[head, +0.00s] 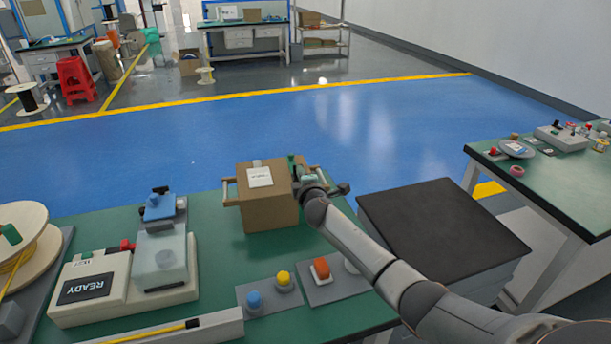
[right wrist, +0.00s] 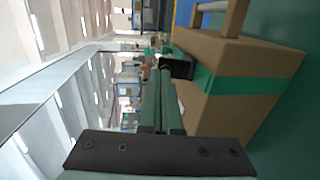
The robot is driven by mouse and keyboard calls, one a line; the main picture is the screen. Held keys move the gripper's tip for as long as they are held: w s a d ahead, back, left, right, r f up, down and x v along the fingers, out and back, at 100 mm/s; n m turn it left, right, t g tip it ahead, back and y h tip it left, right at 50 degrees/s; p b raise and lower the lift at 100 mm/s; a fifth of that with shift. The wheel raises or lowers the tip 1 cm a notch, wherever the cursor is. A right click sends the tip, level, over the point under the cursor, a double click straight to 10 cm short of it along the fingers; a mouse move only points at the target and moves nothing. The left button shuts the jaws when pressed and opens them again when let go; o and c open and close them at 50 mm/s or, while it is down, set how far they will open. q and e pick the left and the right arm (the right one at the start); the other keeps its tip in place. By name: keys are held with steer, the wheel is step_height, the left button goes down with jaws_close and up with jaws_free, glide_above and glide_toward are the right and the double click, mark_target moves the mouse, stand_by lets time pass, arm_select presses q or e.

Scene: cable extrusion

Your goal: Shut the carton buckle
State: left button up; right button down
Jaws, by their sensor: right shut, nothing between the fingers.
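The brown carton (head: 268,213) stands on the green bench, with a white label (head: 260,177) and light handle bars at its sides. In the right wrist view, the carton (right wrist: 225,55) fills the right side and a green strap (right wrist: 235,83) runs around it. A small black block (right wrist: 177,67), which looks like the buckle, is at the strap's end beside my fingertips. I cannot tell whether it is latched. My right gripper (head: 294,166) is at the carton's upper right edge; its green fingers (right wrist: 164,82) are together and empty. My left gripper is not in view.
Blue (head: 254,299), yellow (head: 283,278) and orange (head: 321,267) buttons are in front. A dark-topped block (head: 440,230) stands at right.

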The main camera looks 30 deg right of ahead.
steer(key=shift+w+d+r+b, duration=0.15)
steer(key=shift+w+r+b, duration=0.1)
steer(key=shift+w, duration=0.25)
steer(key=shift+w+d+r+b, duration=0.1)
steer(key=shift+w+r+b, duration=0.1)
steer(key=shift+w, duration=0.25)
steer(key=shift+w+d+r+b, duration=0.1)
steer(key=shift+w+b, duration=0.2)
steer(key=shift+w, duration=0.15)
steer(key=shift+w+d+r+b, duration=0.1)
steer(key=shift+w+b, duration=0.15)
steer(key=shift+w, duration=0.35)
steer(key=shift+w+d, duration=0.1)
steer(key=shift+d, duration=0.15)
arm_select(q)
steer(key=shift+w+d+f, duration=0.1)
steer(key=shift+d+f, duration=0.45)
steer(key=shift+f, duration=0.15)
arm_select(e)
steer(key=shift+a, duration=0.1)
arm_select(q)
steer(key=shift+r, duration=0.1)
